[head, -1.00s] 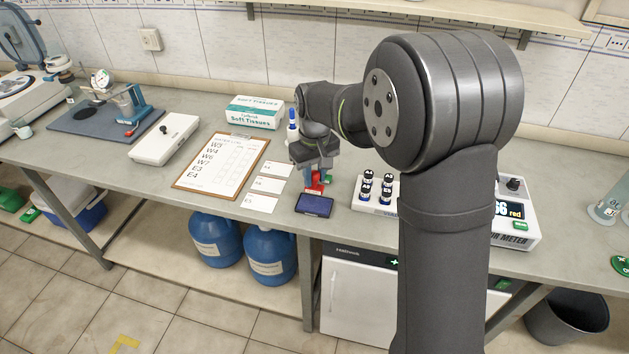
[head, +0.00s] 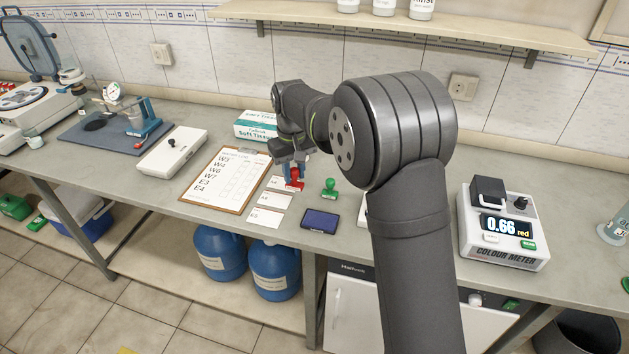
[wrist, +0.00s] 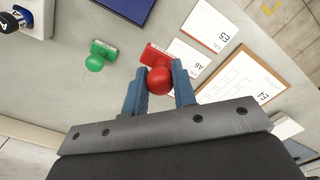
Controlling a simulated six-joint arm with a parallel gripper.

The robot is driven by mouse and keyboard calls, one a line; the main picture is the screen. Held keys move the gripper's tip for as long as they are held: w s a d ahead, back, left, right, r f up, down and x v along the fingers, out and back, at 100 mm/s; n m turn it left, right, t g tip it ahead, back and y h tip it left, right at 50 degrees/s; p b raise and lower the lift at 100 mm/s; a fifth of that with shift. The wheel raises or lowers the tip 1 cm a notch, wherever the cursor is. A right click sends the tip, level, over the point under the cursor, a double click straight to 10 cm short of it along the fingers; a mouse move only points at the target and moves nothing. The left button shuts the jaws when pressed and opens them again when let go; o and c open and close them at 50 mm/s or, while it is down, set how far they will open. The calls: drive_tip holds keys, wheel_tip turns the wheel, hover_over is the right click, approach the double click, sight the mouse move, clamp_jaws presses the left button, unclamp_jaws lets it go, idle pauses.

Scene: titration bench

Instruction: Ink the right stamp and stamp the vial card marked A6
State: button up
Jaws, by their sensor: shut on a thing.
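My gripper (wrist: 160,92) is shut on the red ball handle of the red stamp (wrist: 153,55). In the head view the red stamp (head: 295,184) hangs below my gripper, at the right side of the cards. The card marked A6 (wrist: 188,57) lies right beside the stamp in the wrist view; whether the stamp's face touches it or the bench I cannot tell. The card marked E5 (wrist: 212,24) lies beyond it. A further card (head: 279,183) is partly hidden by my gripper. The blue ink pad (head: 320,221) lies open in front. The green stamp (head: 330,188) stands on the bench.
The clipboard (head: 216,190) lies left of the cards. A tissue box (head: 252,125) stands behind. The vial rack (wrist: 38,15) is mostly hidden by my arm in the head view. The colour meter (head: 503,235), reading 0.66 red, stands at right.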

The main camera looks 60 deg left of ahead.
approach(279, 200)
drive_tip(key=shift+d+f, duration=0.1)
drive_tip(key=shift+f, duration=1.4)
drive_tip(key=shift+f, duration=0.6)
idle(0.8)
wheel_tip(279, 200, up, 7)
idle(0.9)
